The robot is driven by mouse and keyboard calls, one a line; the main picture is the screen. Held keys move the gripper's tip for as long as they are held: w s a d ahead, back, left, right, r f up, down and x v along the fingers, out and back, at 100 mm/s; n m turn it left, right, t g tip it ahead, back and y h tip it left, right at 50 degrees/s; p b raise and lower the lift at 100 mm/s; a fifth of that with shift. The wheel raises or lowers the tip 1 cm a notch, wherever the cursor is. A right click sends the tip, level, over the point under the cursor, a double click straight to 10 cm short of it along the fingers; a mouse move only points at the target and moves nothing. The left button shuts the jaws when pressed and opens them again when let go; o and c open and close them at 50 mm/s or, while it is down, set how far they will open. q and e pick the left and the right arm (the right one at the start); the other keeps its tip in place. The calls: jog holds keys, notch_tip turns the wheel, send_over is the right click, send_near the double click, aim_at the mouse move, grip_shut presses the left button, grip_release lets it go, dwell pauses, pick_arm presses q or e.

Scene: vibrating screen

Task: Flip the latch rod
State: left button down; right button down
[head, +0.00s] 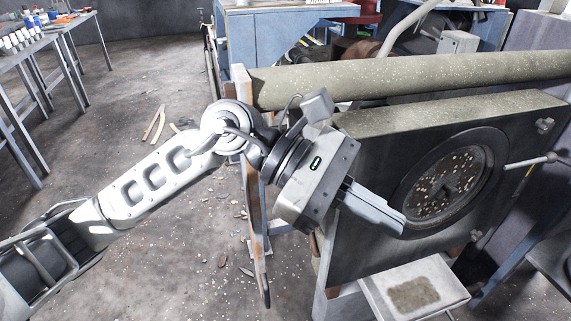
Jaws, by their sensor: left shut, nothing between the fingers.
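A metal rod with a thick rounded end (532,161), which looks like the latch rod, lies nearly level at the right edge of the round window. My left gripper (402,225) is shut and empty, in front of the lower left of the window and left of the rod, with a clear gap between them. Whether its fingertips touch the panel cannot be told. The round window (447,182) sits in a dark square panel (365,250) and shows pale bits behind it. My right gripper is not in view.
A thick speckled beam (400,78) runs above the panel. A pale box (414,288) stands below it. Metal posts and a rail stand left of the panel. A table with small bottles (22,42) is at the far left. The littered floor between is mostly open.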

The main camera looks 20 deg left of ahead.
pick_arm(q)
jog(key=w+a+r+m+t+y+b, duration=0.1)
jog(key=w+a+m+t+y, duration=0.2)
jog(key=w+a+t+y, duration=0.45)
jog(key=w+a+r+m+t+y+b, duration=0.25)
jog(key=a+y, duration=0.25)
jog(key=a, duration=0.5)
jog(key=a+p+x, duration=0.1)
jog(key=p+x, duration=0.1)
jog(key=x, duration=1.3)
jog(key=shift+s+f+g, duration=0.35)
jog(key=shift+g, duration=0.05)
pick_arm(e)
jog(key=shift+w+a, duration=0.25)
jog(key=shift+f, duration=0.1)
pick_arm(q)
jog(key=shift+w+d+f+g+y+b, duration=0.15)
jog(key=shift+d+f+g+y+b, duration=0.25)
jog(key=shift+y, duration=0.2)
jog(key=shift+w+d+f+g+y+b, duration=0.2)
jog(key=shift+f+g+y+b, duration=0.1)
jog(key=shift+f+y, duration=0.25)
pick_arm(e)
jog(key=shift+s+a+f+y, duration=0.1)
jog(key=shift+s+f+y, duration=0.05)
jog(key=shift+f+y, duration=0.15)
pick_arm(q)
jog(key=shift+r, duration=0.1)
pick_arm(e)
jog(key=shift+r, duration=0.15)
